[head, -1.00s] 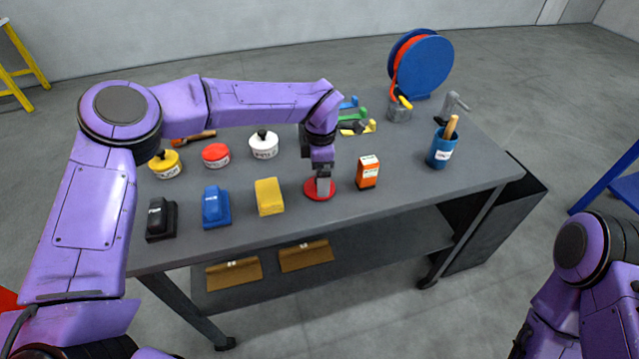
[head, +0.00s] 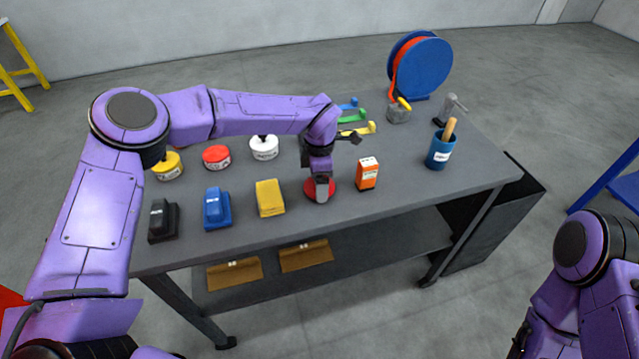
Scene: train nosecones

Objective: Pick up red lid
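The red lid (head: 310,192) is a flat disc near the front edge of the grey workbench, between a yellow block and an orange box. My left gripper (head: 321,192) points down over the lid and hides part of it. Its fingertips are small and face away, so I cannot tell whether they are apart or closed on the lid. I see no clear gap between the lid and the bench. Only my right arm shows at the lower right; its gripper is out of view.
The yellow block (head: 270,198) is left of the lid, the orange box (head: 367,174) right. Blue (head: 216,209) and black (head: 162,221) blocks stand farther left. Behind are yellow (head: 168,167), red (head: 217,157) and white (head: 264,148) tins. A blue cup (head: 440,150) and reel (head: 424,68) stand right.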

